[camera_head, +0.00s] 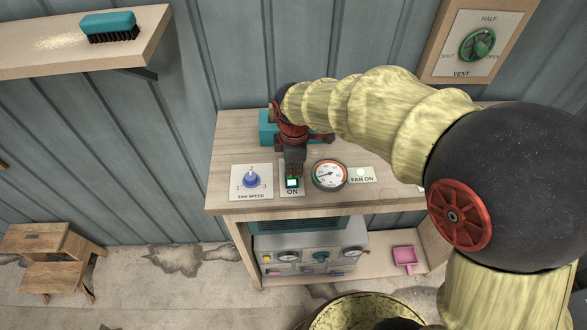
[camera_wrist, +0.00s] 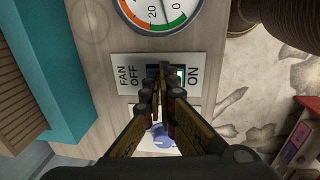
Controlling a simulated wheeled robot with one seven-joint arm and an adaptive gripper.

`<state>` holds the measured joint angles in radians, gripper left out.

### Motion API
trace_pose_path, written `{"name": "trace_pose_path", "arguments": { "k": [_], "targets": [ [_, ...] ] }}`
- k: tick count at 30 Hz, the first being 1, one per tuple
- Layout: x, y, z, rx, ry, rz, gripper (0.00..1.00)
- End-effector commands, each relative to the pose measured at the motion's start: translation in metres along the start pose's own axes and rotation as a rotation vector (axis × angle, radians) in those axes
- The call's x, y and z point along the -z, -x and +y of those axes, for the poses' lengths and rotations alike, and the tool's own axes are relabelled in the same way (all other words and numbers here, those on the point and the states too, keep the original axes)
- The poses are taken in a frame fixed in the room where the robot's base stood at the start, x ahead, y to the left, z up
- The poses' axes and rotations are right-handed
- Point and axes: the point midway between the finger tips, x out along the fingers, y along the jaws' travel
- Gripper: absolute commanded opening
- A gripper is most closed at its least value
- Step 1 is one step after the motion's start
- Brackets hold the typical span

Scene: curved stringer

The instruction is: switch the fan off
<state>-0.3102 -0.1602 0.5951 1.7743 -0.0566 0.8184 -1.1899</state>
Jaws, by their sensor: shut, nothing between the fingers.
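The fan switch plate (camera_wrist: 126,75) is marked FAN OFF on one side and ON on the other. Its rocker (camera_wrist: 180,77) shows a pale, lit-looking part at the ON side; fingertips hide the rest. In the head view the switch (camera_head: 292,184) sits on the bench top, ON label nearest. My gripper (camera_wrist: 162,72) is shut and empty, its fingertips over the switch; I cannot tell whether they touch it. In the head view my gripper (camera_head: 293,168) comes down from behind the switch. The FAN ON lamp (camera_head: 361,172) looks pale and bright.
The blue fan speed knob (camera_head: 251,180) is left of the switch and the round gauge (camera_head: 330,175) right. A teal box (camera_head: 267,128) stands behind on the wooden bench (camera_head: 231,140). The vent dial (camera_head: 478,45) is on the wall, a brush (camera_head: 109,25) on the shelf.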

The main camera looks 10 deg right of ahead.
Motion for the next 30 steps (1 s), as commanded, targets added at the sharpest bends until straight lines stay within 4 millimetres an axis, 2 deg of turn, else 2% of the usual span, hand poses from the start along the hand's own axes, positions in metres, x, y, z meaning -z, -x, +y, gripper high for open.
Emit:
{"name": "trace_pose_path", "arguments": {
  "k": [5, 14, 30],
  "targets": [
    [0.0, -0.011, 0.003, 0.008, -0.001, -0.001, 0.0],
    [0.0, -0.009, 0.002, 0.016, 0.0, -0.001, 0.0],
    [-0.001, -0.007, -0.015, 0.021, 0.0, -0.003, 0.0]
  ]
}}
